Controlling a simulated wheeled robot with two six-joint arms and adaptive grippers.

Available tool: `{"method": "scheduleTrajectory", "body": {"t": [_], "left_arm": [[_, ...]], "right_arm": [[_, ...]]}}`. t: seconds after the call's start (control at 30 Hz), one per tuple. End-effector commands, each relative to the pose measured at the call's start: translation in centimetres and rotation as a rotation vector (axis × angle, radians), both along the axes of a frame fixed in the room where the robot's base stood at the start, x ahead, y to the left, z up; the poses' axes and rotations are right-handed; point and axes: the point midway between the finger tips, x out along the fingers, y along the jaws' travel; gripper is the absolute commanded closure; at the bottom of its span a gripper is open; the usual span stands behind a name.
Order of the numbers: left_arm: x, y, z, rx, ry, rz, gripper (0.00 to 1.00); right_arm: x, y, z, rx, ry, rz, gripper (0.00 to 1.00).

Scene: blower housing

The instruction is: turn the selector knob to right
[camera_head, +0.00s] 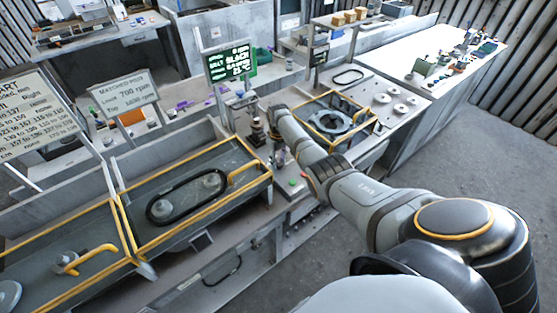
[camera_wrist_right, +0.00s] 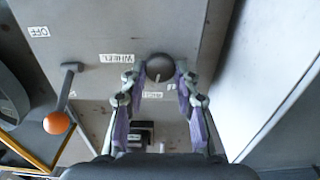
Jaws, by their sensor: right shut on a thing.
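The selector knob (camera_wrist_right: 160,67) is a dark round knob on a grey panel in the right wrist view. A small pale mark shows on its near edge, pointing down in the picture. My right gripper (camera_wrist_right: 161,76) has its two purple-padded fingers on either side of the knob and is shut on it. In the head view my right gripper (camera_head: 280,157) is small, down at the bench, and the knob cannot be made out. White labels (camera_wrist_right: 116,58) sit around the knob, upside down. My left gripper is not in view.
A lever with an orange ball (camera_wrist_right: 57,122) stands left of the fingers in the wrist view. In the head view, a yellow-edged tray with a black belt (camera_head: 186,197) lies left of my arm, and a yellow-framed fixture (camera_head: 336,119) right. A green-lit screen (camera_head: 231,64) stands behind.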

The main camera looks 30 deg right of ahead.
Motion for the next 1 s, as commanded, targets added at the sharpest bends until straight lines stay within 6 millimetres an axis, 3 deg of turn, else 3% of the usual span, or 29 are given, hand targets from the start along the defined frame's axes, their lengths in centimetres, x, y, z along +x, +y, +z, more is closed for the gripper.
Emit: {"method": "scheduleTrajectory", "body": {"t": [0.23,0.27,0.4,0.77,0.87,1.0], "left_arm": [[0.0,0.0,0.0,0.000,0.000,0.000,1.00],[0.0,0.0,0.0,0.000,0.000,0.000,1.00],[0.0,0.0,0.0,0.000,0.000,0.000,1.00],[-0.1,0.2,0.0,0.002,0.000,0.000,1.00],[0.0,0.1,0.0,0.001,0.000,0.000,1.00],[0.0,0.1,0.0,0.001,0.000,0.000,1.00]], "right_arm": [[0.2,-0.1,0.3,-0.002,-0.008,0.000,1.00],[0.2,-0.1,0.3,-0.002,-0.008,0.000,0.65],[0.2,-0.1,0.2,-0.002,-0.005,0.001,0.46],[0.1,-0.1,0.6,-0.001,-0.003,0.001,0.46],[0.2,-0.1,2.0,-0.002,-0.006,0.000,0.46],[0.1,-0.1,5.5,-0.002,-0.007,0.002,0.46]]}}
